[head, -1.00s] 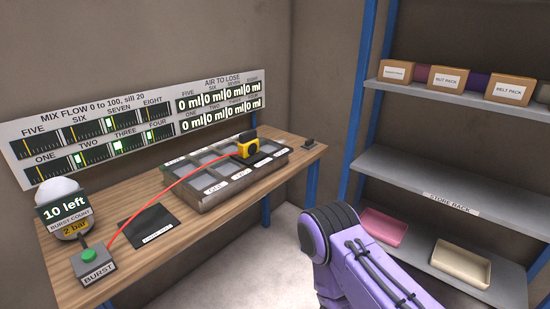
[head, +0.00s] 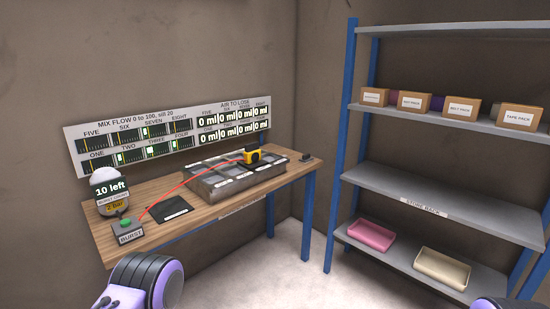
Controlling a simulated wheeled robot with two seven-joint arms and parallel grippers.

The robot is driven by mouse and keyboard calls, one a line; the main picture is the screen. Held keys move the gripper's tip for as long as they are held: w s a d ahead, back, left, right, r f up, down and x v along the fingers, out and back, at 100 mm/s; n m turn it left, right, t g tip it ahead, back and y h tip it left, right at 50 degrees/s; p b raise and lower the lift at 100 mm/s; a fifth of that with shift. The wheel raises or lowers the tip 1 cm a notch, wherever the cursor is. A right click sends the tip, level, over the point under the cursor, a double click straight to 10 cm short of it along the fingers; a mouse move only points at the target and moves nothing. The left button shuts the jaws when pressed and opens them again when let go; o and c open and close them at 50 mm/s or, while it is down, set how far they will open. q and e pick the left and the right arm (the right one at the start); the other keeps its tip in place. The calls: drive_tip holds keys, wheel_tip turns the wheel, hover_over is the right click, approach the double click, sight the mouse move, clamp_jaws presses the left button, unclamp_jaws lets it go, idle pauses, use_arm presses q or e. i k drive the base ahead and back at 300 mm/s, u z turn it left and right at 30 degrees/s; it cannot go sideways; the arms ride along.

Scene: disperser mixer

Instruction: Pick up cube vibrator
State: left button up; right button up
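A small yellow and black device (head: 252,156), which looks like the cube vibrator, sits at the back right of a grey compartmented tray (head: 226,187) on the wooden bench. A red hose runs from it to the burst box (head: 127,231) at the bench's left end. My grippers are not in view. Only purple and black parts of my arms show at the bottom left and bottom right edges, well short of the device.
The wooden bench (head: 205,210) stands against the wall under a display panel (head: 170,139). A black mat (head: 167,210) lies left of the tray. A blue-posted rack (head: 450,217) at right holds cartons, a pink tray (head: 371,236) and a cream tray (head: 441,267). Floor between is clear.

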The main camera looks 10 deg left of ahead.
sight(252, 154)
drive_tip(key=z, duration=0.35)
drive_tip(key=i, duration=1.75)
drive_tip(key=u, duration=0.7)
